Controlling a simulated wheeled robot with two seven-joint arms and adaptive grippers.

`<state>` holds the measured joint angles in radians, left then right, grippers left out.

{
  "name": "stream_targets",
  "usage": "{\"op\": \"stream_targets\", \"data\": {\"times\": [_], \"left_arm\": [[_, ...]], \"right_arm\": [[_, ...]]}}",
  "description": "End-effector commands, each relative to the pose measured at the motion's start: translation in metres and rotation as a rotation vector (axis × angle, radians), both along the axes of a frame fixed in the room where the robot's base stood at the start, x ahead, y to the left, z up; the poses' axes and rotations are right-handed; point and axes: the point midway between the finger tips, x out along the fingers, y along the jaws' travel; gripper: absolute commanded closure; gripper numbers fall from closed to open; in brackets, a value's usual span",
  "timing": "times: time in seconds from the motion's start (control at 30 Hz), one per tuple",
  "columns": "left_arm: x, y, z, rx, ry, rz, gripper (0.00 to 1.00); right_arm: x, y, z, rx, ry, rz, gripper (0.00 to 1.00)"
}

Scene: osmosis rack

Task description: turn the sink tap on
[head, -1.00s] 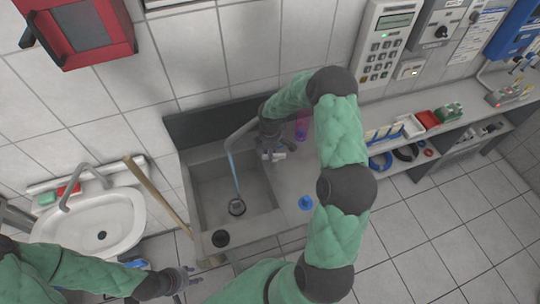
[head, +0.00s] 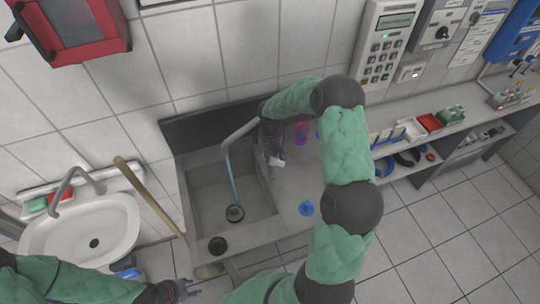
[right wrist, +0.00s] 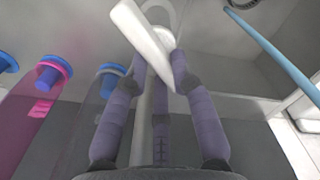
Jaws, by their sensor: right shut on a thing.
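The sink tap has a grey curved spout (head: 238,133) over the dark grey sink basin (head: 205,200). A thin blue stream of water (head: 233,178) runs from it down to the drain; the stream also shows in the right wrist view (right wrist: 275,50). My right gripper (head: 270,152) is at the tap, right of the spout. In the right wrist view its purple fingers (right wrist: 158,75) are shut on the white tap lever (right wrist: 143,36), which slants between them. My left gripper (head: 184,289) is low at the left, away from the sink; its fingers are too small to read.
Pink and blue bottles (right wrist: 40,95) stand close beside my right gripper. A blue stopper (head: 306,208) lies on the drainboard. A wooden handle (head: 148,195) leans between the sink and a white washbasin (head: 65,238). A shelf with racks (head: 400,132) is at the right.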

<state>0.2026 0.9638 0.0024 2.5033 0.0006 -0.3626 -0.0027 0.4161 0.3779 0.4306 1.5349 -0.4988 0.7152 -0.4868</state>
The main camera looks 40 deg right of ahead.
Motion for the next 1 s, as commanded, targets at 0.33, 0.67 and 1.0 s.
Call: {"op": "stream_targets", "data": {"times": [0.33, 0.67, 1.0], "left_arm": [[0.0, 0.0, 0.0, 0.0, 0.0, 0.0, 0.6], [0.0, 0.0, 0.0, 0.0, 0.0, 0.0, 0.6], [0.0, 0.0, 0.011, 0.0, 0.0, 0.0, 0.6]], "right_arm": [[0.0, 0.0, 0.0, 0.001, 0.0, -0.002, 1.0], [0.0, 0.0, 0.0, 0.0, 0.0, -0.002, 0.51], [-0.001, 0.002, 0.003, 0.0, 0.001, 0.106, 0.51]]}}
